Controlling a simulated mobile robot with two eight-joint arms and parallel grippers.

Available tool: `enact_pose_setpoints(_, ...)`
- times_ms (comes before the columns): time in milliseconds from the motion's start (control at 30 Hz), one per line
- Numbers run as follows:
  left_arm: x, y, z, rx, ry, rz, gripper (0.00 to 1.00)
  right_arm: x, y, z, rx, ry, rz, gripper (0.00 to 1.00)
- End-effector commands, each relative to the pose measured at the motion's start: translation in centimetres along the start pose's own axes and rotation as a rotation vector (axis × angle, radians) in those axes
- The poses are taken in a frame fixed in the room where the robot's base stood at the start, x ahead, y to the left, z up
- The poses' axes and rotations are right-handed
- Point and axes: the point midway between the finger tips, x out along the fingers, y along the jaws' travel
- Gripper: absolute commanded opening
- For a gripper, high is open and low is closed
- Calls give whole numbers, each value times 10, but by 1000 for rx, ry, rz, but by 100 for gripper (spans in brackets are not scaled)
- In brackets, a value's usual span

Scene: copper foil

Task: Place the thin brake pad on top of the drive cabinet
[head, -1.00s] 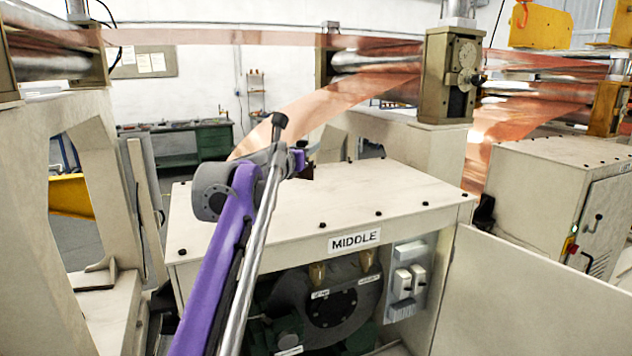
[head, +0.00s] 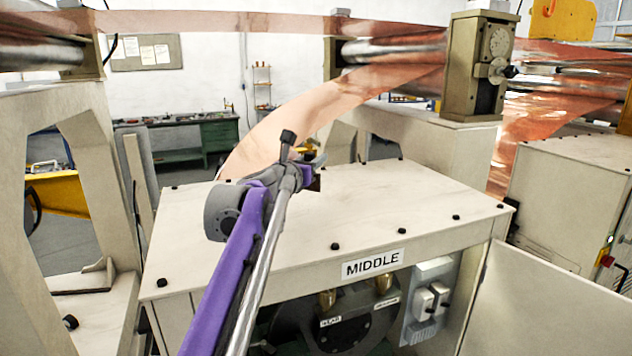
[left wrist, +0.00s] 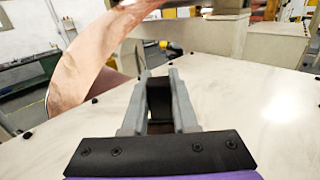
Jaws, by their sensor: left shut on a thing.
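The drive cabinet (head: 410,215) is a cream box labelled MIDDLE, with a flat top edged by black bolts. My left gripper (head: 312,167) is over the far part of the cabinet top. In the left wrist view my left gripper (left wrist: 158,82) is shut on a dark, thin piece, the brake pad (left wrist: 159,90), which stands between the fingers. The pad also shows as a small dark shape at the gripper in the head view (head: 316,182). I cannot tell whether it touches the top. My right gripper is not in view.
A copper foil web (head: 300,125) slopes down behind the cabinet, close to the gripper. A roller stand (head: 478,65) rises at the back right. The open cabinet door (head: 540,300) stands at the front right. Most of the cabinet top is bare.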

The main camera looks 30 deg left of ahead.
Motion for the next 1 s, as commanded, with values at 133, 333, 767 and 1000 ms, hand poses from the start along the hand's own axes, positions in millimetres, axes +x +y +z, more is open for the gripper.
enact_pose_setpoints(133,0,0,-10,0,0,0,0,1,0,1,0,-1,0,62)
enact_pose_setpoints(333,0,0,-38,-2,0,0,0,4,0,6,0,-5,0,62)
enact_pose_setpoints(767,0,0,-44,-1,-1,0,34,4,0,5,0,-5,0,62)
enact_pose_setpoints(1000,0,0,-43,-1,-1,0,57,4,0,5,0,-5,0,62)
